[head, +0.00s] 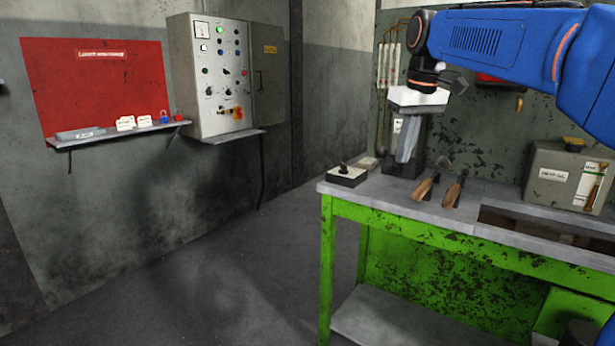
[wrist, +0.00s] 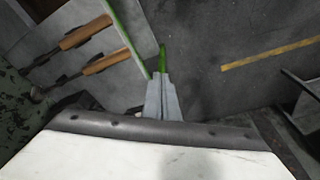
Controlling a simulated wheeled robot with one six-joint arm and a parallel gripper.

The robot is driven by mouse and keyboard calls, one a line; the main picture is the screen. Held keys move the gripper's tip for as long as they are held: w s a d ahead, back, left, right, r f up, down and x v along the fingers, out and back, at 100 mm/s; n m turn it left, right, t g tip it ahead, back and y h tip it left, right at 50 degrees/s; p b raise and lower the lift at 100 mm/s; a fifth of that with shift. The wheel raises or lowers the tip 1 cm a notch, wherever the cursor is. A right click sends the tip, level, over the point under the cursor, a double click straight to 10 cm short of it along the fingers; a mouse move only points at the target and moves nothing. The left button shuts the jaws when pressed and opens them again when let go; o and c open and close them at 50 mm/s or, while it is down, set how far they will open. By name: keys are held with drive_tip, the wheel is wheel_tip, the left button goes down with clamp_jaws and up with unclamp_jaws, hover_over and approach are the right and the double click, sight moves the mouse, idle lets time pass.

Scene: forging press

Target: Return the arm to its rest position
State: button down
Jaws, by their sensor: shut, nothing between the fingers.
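My blue arm (head: 500,45) reaches in from the upper right of the head view. My gripper (head: 404,158) points down above the left end of the green bench (head: 345,208), with its grey fingers together and nothing between them. In the wrist view my gripper (wrist: 161,82) shows the same closed fingers. Two wooden-handled tools lie on the bench to the right of the gripper: one handle (head: 423,188) and another handle (head: 453,193). The gripper is apart from both. I cannot tell its exact height above the bench top.
A grey-green box (head: 562,178) stands at the right. A control cabinet (head: 212,75) and a red lockout board (head: 95,85) hang on the left wall. The floor (head: 210,290) left of the bench is clear.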

drive_tip(key=s+d+f+m+t, duration=0.1)
drive_tip(key=s+d+f+m, duration=0.1)
drive_tip(key=s+f, duration=1.2)
drive_tip(key=s+d+f+m+t, duration=0.1)
drive_tip(key=s+d+f, duration=0.3)
drive_tip(key=s+f, duration=1.1)
drive_tip(key=shift+s+d+m+t+h, duration=0.15)
drive_tip(key=shift+s+m+t+h, duration=0.2)
drive_tip(key=shift+s+m, duration=0.65)
drive_tip(key=shift+s, duration=0.2)
